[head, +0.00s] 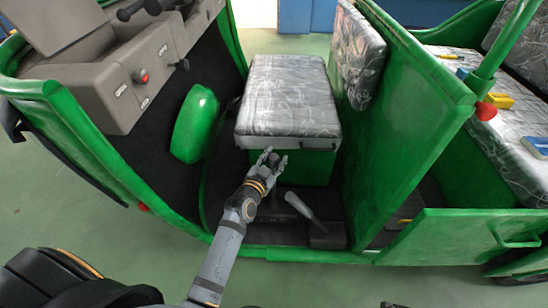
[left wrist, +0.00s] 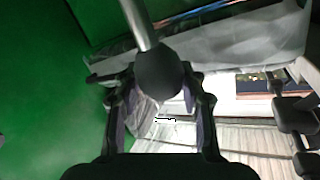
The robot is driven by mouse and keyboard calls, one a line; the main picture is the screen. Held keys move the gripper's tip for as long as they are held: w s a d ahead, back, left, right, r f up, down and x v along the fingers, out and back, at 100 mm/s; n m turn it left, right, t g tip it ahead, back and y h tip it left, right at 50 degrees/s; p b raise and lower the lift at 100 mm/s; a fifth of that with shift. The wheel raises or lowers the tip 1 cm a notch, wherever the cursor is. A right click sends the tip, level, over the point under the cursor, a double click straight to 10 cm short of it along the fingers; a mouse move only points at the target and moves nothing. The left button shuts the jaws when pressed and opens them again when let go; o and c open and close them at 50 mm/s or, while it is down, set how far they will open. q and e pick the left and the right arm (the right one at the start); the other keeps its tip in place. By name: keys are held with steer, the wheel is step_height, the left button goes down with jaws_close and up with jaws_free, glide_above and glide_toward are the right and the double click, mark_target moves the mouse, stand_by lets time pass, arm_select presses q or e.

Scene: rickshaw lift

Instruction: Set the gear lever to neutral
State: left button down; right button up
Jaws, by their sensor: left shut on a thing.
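My left gripper (head: 270,160) is in front of the driver's seat, at the front edge of its cushion. In the left wrist view its two fingers (left wrist: 160,88) are closed around the round black knob of the gear lever (left wrist: 158,72). The lever's metal shaft (left wrist: 138,25) runs from the knob to the top of that view. In the head view I cannot make out the knob, which the gripper hides. My right gripper is not in view.
The driver's seat (head: 287,95) has a grey patterned cushion on a green base. A grey lever (head: 301,206) rises from the floor right of my left arm. A grey dashboard (head: 130,80) is at left. A green partition (head: 405,120) stands right of the seat.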

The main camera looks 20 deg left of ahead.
arm_select(q)
steer(key=c, duration=0.8)
jaws_free()
steer(key=shift+f, duration=0.1)
steer(key=shift+o, duration=0.2)
steer(key=s+a+r, duration=0.1)
steer(key=s, duration=1.1)
steer(key=shift+r, duration=0.3)
